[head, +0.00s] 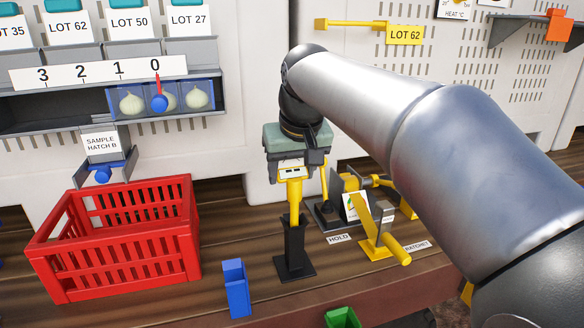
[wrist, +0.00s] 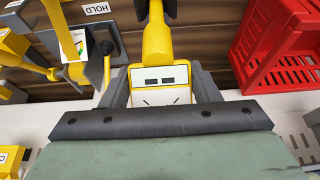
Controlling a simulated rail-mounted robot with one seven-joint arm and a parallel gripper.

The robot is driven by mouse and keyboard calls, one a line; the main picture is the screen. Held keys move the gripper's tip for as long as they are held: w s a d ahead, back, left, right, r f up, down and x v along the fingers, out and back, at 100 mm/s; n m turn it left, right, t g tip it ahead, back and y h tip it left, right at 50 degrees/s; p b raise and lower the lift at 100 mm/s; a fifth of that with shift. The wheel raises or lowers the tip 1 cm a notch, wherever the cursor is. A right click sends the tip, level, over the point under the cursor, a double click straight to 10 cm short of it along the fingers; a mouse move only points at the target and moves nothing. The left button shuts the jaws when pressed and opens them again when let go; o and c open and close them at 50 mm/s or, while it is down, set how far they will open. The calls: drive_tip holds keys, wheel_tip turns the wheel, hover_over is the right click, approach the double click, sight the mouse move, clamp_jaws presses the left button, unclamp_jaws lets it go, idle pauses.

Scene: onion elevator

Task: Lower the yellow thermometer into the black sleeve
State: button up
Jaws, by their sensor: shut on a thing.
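The yellow thermometer (head: 294,189) hangs upright in my gripper (head: 291,164), with its white display face showing below the jaws. My gripper is shut on its head; the wrist view shows the white face (wrist: 160,77) between the grey fingers. The black sleeve (head: 295,252) stands upright on a flat base on the wooden bench, directly under the thermometer. The lower yellow stem meets the sleeve's top and seems to be inside its upper part; its tip is hidden. In the wrist view only a dark bit of the sleeve (wrist: 156,10) shows at the top edge.
A red crate (head: 118,268) stands to the left, and a blue holder (head: 236,287) at the front left of the sleeve. A yellow ratchet lever (head: 381,240) and HOLD label (head: 339,239) lie close on the right. A green container (head: 342,318) is at the front edge.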

drive_tip(key=shift+f, duration=0.25)
drive_tip(key=o, duration=1.5)
drive_tip(key=p+v, duration=0.2)
drive_tip(key=v, duration=1.5)
drive_tip(key=s+d+f+m+g+h, duration=0.1)
drive_tip(key=s+d+f, duration=0.15)
drive_tip(key=f, duration=0.75)
drive_tip(key=s+d+f+m+g, duration=0.15)
drive_tip(key=d+f, duration=0.25)
drive_tip(key=f, duration=0.5)
drive_tip(key=shift+m+g, duration=0.35)
drive_tip(key=shift+g, duration=0.4)
drive_tip(key=s+d+f, duration=0.1)
drive_tip(key=s+f, duration=0.3)
drive_tip(key=f, duration=0.2)
drive_tip(key=s+d+f, duration=0.2)
drive_tip(key=s+f, duration=0.3)
drive_tip(key=f, duration=0.2)
drive_tip(key=s+d+f, duration=0.2)
drive_tip(key=s+f, duration=0.3)
drive_tip(key=f, duration=0.2)
drive_tip(key=shift+s+d, duration=0.15)
drive_tip(key=shift+d, duration=0.05)
